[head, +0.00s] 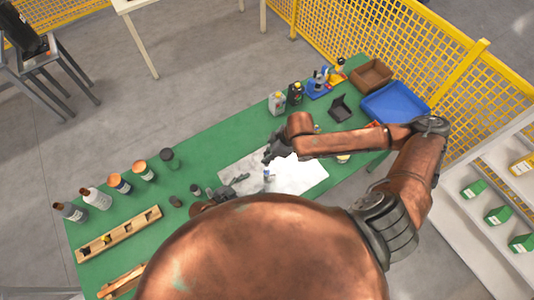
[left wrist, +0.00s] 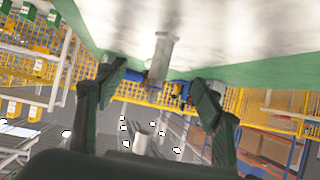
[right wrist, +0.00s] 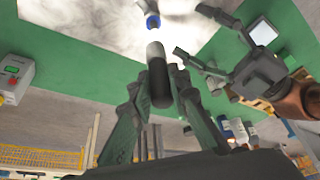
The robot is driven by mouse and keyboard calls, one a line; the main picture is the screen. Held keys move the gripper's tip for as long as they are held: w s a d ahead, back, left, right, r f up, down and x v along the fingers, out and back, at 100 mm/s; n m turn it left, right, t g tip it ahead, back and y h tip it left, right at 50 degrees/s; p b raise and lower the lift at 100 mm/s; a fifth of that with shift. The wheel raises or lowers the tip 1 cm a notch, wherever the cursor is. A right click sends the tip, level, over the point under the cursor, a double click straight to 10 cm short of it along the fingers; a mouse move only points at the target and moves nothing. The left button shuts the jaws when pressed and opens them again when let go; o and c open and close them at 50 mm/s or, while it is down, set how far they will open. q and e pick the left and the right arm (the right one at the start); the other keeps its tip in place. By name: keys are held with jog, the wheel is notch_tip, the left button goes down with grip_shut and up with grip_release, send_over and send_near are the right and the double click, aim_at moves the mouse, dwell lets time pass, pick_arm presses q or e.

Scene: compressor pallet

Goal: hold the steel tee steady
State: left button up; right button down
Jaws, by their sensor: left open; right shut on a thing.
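The steel tee (left wrist: 163,50) is a grey metal piece standing on the pale sheet, ahead of my open left gripper (left wrist: 160,74) and between the lines of its fingers. No finger visibly touches it. In the head view a small piece with a blue band (head: 266,173), probably the tee, stands between my left gripper (head: 240,183) and my right gripper (head: 271,155). My right gripper (right wrist: 158,84) is shut on a dark cylinder with a grey end (right wrist: 157,70). In the right wrist view the blue-banded piece (right wrist: 153,21) is just beyond that cylinder.
The green table (head: 225,135) carries the pale sheet (head: 305,178). Several bottles and jars (head: 120,184) and a wooden rack (head: 120,235) are at left. A blue tray (head: 395,103), brown box (head: 371,74) and black bin (head: 341,108) are at the far right.

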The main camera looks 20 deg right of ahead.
aim_at(265, 179)
pick_arm(q)
jog(key=shift+d+f+b, duration=0.3)
jog(key=shift+d, duration=0.35)
pick_arm(e)
jog(key=shift+s+f, duration=0.15)
jog(key=shift+f, duration=0.15)
pick_arm(q)
jog(key=b+x, duration=0.4)
jog(key=x, duration=0.3)
jog(key=shift+d+f, duration=0.2)
jog(key=shift+d, duration=0.05)
pick_arm(e)
notch_tip(265, 179, down, 4)
jog(key=shift+f, duration=0.15)
pick_arm(q)
jog(key=shift+w+d+f+b, duration=0.25)
jog(key=shift+d+b, duration=0.15)
jog(key=shift+d, duration=0.1)
pick_arm(e)
jog(key=shift+f, duration=0.3)
pick_arm(q)
jog(key=shift+r, duration=0.1)
jog(key=shift+c, duration=0.7)
